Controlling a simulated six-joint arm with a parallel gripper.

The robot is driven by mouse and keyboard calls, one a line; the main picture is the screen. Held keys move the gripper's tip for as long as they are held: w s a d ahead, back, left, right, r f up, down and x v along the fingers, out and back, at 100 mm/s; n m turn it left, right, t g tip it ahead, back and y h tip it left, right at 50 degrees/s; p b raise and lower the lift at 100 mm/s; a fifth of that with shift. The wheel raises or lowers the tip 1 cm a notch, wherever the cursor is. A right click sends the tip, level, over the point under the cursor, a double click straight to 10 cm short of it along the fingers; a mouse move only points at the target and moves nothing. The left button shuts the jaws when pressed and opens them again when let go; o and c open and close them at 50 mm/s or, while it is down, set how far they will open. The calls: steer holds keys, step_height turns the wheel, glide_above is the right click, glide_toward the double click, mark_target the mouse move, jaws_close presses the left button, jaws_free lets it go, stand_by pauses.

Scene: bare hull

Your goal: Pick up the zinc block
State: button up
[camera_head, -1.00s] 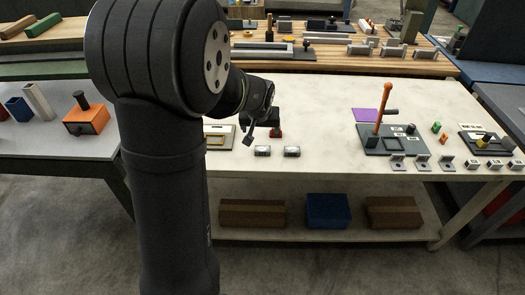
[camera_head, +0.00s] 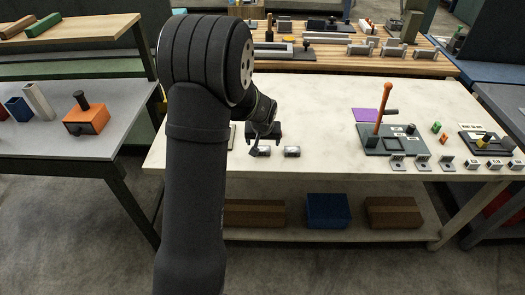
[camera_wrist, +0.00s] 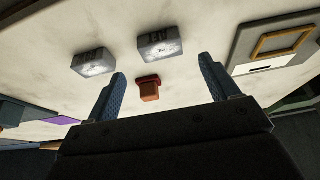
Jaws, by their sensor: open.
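Two small grey metal blocks lie side by side near the front edge of the pale table. In the wrist view they are the left block (camera_wrist: 93,63) and the right block (camera_wrist: 158,45); each has lettering too blurred to read, so I cannot tell which is zinc. In the head view they are a block (camera_head: 263,151) partly behind my gripper and a block (camera_head: 292,152) to its right. My gripper (camera_wrist: 160,72) is open and empty. Its blue fingers are apart, with a small red-orange piece (camera_wrist: 149,88) between them in the picture, not gripped.
A framed tray (camera_wrist: 275,42) lies beside the blocks. A dark fixture with an orange lever (camera_head: 383,110) stands right of them, near a purple sheet (camera_head: 365,115). Several small parts lie farther right. The table between blocks and fixture is clear.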

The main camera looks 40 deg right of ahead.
mark_target(263, 149)
steer(key=shift+x, duration=2.7)
steer(key=shift+a, duration=0.2)
steer(key=c, duration=1.3)
